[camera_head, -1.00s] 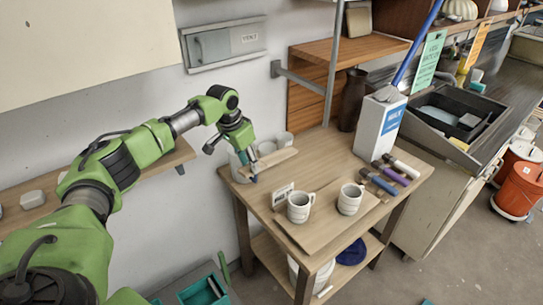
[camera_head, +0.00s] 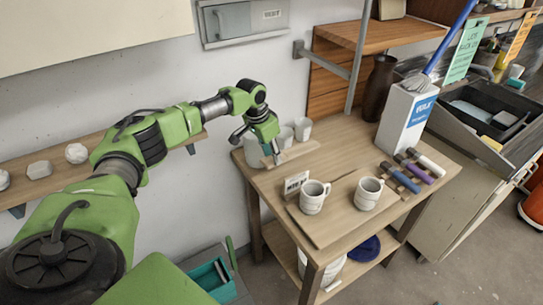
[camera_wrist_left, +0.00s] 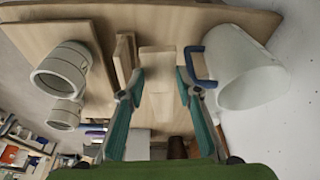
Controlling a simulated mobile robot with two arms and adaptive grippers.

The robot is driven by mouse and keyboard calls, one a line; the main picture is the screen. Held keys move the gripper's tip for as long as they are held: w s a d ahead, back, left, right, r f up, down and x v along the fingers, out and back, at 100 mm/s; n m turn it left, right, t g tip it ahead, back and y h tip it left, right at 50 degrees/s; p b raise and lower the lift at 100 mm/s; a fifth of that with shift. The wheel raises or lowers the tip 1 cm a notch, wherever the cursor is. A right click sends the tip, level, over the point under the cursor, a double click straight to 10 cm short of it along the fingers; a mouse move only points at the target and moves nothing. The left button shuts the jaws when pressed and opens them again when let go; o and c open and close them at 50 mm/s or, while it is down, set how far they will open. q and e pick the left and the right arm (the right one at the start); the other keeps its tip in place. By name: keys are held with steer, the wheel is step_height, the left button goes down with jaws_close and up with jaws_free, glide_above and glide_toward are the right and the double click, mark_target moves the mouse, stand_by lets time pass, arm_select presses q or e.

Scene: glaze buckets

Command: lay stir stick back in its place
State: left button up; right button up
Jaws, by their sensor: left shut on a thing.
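My left gripper (camera_head: 271,156) is shut on the stir stick (camera_head: 298,152), a flat pale wooden stick, above the back left part of the wooden table (camera_head: 280,185). In the left wrist view the stick (camera_wrist_left: 158,98) lies between the two teal fingers of the left gripper (camera_wrist_left: 160,95). A white bucket (camera_head: 252,152) with a blue handle (camera_wrist_left: 190,66) stands close beside the gripper. Whether the stick touches the table or the bucket is unclear. My right gripper is out of view.
Small cups (camera_head: 303,129) stand behind the stick. Several dark-handled tools (camera_head: 412,176) and a tall white box (camera_head: 405,120) are at the right.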

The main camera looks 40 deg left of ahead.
arm_select(q)
steer(key=shift+w+f+b, duration=0.2)
steer(key=shift+f+b, duration=0.15)
steer(key=shift+f, duration=0.1)
steer(key=shift+f+b, duration=0.3)
steer(key=shift+b, duration=0.05)
step_height(320, 180, down, 5)
steer(key=b, duration=0.5)
steer(key=shift+s, duration=0.15)
steer(key=shift+f+b, duration=0.4)
steer(key=shift+f, duration=1)
steer(key=o, duration=1.4)
steer(key=shift+o, duration=1)
